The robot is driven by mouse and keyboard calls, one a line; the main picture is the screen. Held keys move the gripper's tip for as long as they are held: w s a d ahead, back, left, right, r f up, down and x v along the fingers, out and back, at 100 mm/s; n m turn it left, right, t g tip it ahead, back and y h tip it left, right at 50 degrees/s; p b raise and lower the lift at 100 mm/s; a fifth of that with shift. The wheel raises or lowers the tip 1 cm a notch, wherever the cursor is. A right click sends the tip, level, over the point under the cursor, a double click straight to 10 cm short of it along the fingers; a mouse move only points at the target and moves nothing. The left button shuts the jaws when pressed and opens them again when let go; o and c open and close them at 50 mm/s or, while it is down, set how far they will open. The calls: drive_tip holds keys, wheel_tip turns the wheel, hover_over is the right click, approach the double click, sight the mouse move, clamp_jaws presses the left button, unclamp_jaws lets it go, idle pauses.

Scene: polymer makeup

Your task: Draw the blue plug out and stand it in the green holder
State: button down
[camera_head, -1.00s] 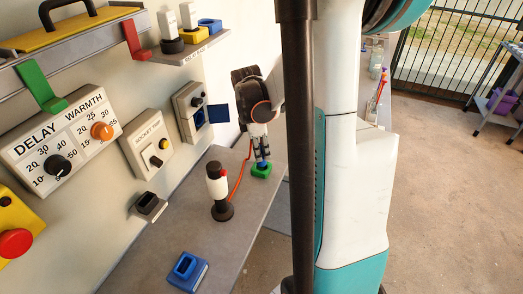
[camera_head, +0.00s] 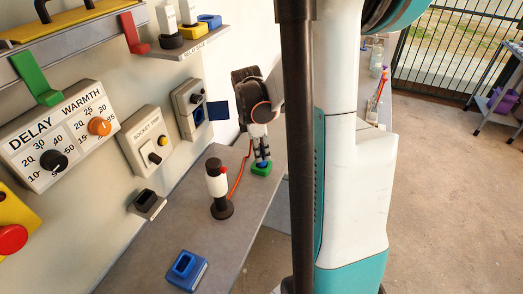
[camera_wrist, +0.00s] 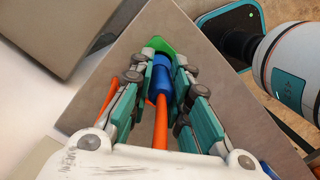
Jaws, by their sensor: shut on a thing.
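The blue plug (camera_wrist: 161,78) is between the fingers of my gripper (camera_wrist: 160,85) in the wrist view. My gripper is shut on it. An orange cable (camera_wrist: 161,125) runs from the plug back toward the wrist. The green holder (camera_wrist: 160,44) is at the plug's far end, on the bench. In the head view my gripper (camera_head: 260,150) points down at the green holder (camera_head: 261,169), with a bit of the blue plug (camera_head: 262,163) showing at its top. The plug looks upright and at least touching the holder; how deep it sits is hidden.
A black-and-white handle (camera_head: 217,185) with a red button stands on the grey bench (camera_head: 190,220). A blue holder (camera_head: 186,270) and a dark holder (camera_head: 147,204) are nearer. The wall panel has a socket box (camera_head: 190,108) with its blue lid open. The bench's right edge is close to the green holder.

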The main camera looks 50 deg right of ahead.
drive_tip(key=shift+f+b, duration=0.75)
drive_tip(key=shift+f, duration=0.25)
drive_tip(key=c, duration=1.4)
unclamp_jaws()
drive_tip(key=shift+r, duration=0.15)
drive_tip(key=r, duration=0.4)
drive_tip(key=a+r, duration=0.1)
drive_tip(key=r, duration=0.2)
drive_tip(key=w+r, duration=0.1)
drive_tip(key=r, duration=0.3)
drive_tip(key=shift+a+r, duration=0.2)
drive_tip(key=shift+r, duration=0.15)
